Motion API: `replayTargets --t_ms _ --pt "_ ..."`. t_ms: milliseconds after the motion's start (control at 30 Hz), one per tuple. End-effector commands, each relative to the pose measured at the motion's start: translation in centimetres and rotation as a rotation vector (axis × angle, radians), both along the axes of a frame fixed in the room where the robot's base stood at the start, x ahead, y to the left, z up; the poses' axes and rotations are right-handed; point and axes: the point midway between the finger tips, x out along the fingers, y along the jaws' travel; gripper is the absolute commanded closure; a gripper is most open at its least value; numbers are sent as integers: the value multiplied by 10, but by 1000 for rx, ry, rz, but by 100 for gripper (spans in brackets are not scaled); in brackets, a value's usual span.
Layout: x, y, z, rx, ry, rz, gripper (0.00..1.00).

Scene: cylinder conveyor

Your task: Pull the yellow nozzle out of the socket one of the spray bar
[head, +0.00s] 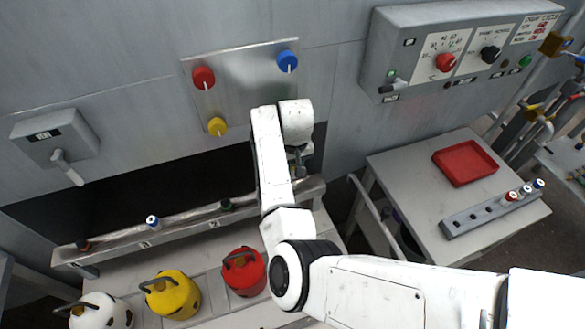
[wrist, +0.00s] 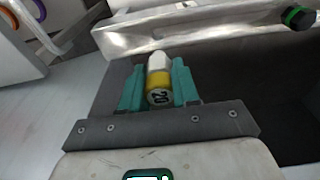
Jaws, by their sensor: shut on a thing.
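The yellow nozzle (wrist: 159,80) has a white tip and a label reading 20. In the wrist view it sits between the teal fingers of my gripper (wrist: 158,88), which are shut on it. The spray bar (wrist: 215,25) runs just beyond the white tip; I cannot tell whether the tip touches it or is clear of its socket. In the head view the spray bar (head: 190,216) runs along the front of the dark opening.
On the bar sit a blue-and-white nozzle (head: 153,222) and a dark green-ringed fitting (head: 226,204). Red (head: 243,271), yellow (head: 174,294) and white (head: 101,312) canisters stand below. The right table holds a red tray (head: 465,162) and a nozzle rack (head: 480,215).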

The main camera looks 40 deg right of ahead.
Motion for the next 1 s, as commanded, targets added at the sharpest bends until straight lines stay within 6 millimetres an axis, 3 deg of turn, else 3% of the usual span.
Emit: replayTargets --t_ms 567,1000 --pt "0 0 27 1 -1 0 100" --pt "3 10 26 2 -2 -3 100"
